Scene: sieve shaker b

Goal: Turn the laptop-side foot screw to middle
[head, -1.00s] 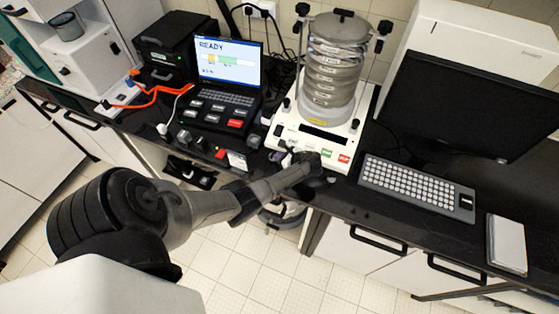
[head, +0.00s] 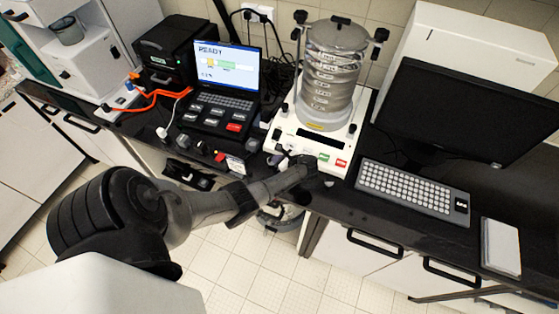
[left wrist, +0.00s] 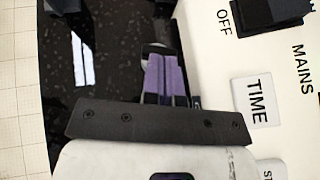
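In the head view my gripper and arm hide the screw. My right gripper is out of view.
The laptop (head: 227,70) reads READY, left of the shaker. A keyboard (head: 412,190) and a monitor (head: 460,107) stand at right. The bench's front edge passes under my left arm.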

